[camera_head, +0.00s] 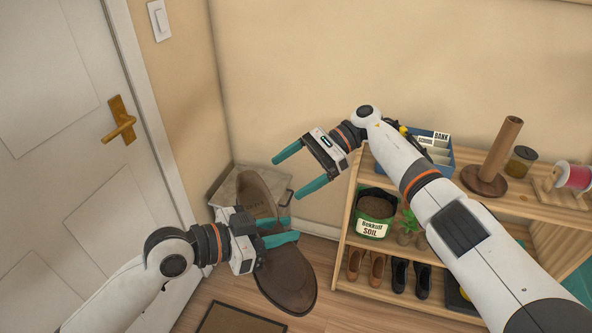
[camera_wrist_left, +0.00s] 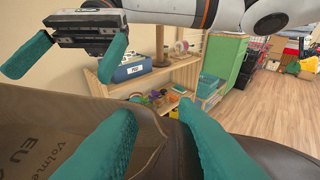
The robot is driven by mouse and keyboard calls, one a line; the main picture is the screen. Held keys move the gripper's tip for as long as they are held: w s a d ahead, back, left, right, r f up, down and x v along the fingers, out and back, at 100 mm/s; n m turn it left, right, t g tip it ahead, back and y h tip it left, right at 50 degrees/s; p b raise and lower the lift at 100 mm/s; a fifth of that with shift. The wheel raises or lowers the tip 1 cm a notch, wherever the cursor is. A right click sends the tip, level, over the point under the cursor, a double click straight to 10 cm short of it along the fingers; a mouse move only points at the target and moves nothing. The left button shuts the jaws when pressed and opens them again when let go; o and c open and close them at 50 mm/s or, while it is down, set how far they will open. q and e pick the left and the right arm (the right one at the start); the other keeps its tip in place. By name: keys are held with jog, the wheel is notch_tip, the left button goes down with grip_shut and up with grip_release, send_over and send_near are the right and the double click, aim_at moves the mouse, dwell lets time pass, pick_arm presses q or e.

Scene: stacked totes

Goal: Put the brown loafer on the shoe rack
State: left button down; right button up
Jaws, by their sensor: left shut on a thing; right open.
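A brown loafer (camera_head: 285,278) is held in the air by my left gripper (camera_head: 288,230), its sole end low and its insole side (camera_head: 257,192) facing up. The fingers are shut on its middle. In the left wrist view the loafer (camera_wrist_left: 270,158) lies between and beyond the teal fingers. My right gripper (camera_head: 288,176) is open and empty, above and near the loafer; it also shows in the left wrist view (camera_wrist_left: 65,68). The wooden shoe rack (camera_head: 345,235) stands to the right, with brown shoes (camera_head: 365,268) and black shoes (camera_head: 411,278) on its lower shelf.
A soil bag (camera_head: 374,214) and small plants fill the middle shelf. A blue box (camera_head: 435,148), a wooden post (camera_head: 500,155), a jar and a thread spool stand on top. A pale box (camera_head: 228,187) sits in the corner by the door (camera_head: 65,150). A mat (camera_head: 238,320) lies on the floor.

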aim_at(249, 201)
jog(key=x, duration=1.1)
jog(key=shift+s+a, duration=0.15)
jog(key=shift+a, duration=0.2)
jog(key=c, duration=1.1)
pick_arm(q)
jog(key=c, duration=1.1)
grip_release()
pick_arm(e)
jog(key=shift+c, duration=0.9)
pick_arm(q)
jog(key=shift+o, duration=0.2)
